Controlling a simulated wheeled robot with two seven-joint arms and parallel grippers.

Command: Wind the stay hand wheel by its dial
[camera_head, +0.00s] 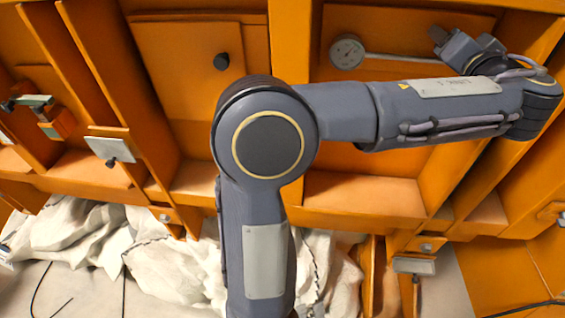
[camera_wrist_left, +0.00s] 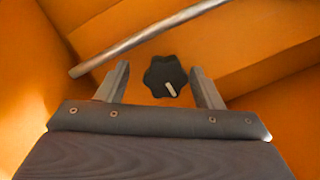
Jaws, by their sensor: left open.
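A black lobed hand wheel (camera_wrist_left: 165,77) with a white pointer mark shows in the left wrist view against an orange panel. My left gripper (camera_wrist_left: 159,69) is open, with one finger to each side of the wheel in that picture. Whether the fingertips reach around it in depth I cannot tell, and no contact shows. In the head view my left gripper (camera_head: 441,38) is at the upper right, beyond my bent arm; the wheel is not made out there. A round pale dial (camera_head: 347,52) sits left of the gripper, its reading too small to tell.
A grey rod (camera_head: 400,60) runs right from the dial towards my gripper; a metal rod (camera_wrist_left: 145,35) also crosses the left wrist view above the fingers. A separate black knob (camera_head: 222,62) sits on an orange panel. Orange ribs surround my arm. White cloth (camera_head: 165,265) lies below.

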